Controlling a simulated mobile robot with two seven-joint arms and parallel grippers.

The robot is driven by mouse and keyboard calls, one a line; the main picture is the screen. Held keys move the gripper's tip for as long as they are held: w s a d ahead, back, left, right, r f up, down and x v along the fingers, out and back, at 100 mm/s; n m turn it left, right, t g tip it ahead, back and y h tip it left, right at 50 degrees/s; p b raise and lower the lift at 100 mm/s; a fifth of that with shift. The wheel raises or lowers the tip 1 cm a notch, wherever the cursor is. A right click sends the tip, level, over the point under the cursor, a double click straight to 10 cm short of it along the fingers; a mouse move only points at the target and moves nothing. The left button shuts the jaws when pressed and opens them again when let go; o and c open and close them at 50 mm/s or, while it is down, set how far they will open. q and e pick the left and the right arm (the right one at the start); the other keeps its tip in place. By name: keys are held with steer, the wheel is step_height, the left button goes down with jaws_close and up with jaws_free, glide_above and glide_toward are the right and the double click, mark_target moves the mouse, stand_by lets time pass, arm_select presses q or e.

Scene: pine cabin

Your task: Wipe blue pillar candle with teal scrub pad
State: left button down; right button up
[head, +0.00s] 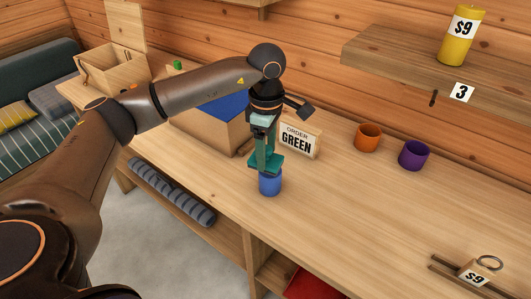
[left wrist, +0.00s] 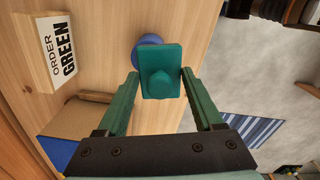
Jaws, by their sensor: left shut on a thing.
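My left gripper (head: 265,152) points down over the workbench, its fingers shut on the teal scrub pad (head: 267,162). The pad's knob and flat plate show between the fingertips in the left wrist view (left wrist: 160,78). The blue pillar candle (head: 270,184) stands upright on the bench directly below the pad, near the front edge. The pad covers its top in the head view; whether they touch I cannot tell. In the left wrist view part of the candle (left wrist: 146,42) shows behind the pad. My right gripper is not in view.
Close behind the candle stand an "ORDER GREEN" sign (head: 299,140) and a cardboard box (head: 205,128) with blue inside. The bench (head: 350,210) right of the candle is clear.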

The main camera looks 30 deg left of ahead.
arm_select(q)
steer(key=shift+r+p, duration=1.3)
steer(key=shift+r, duration=1.05)
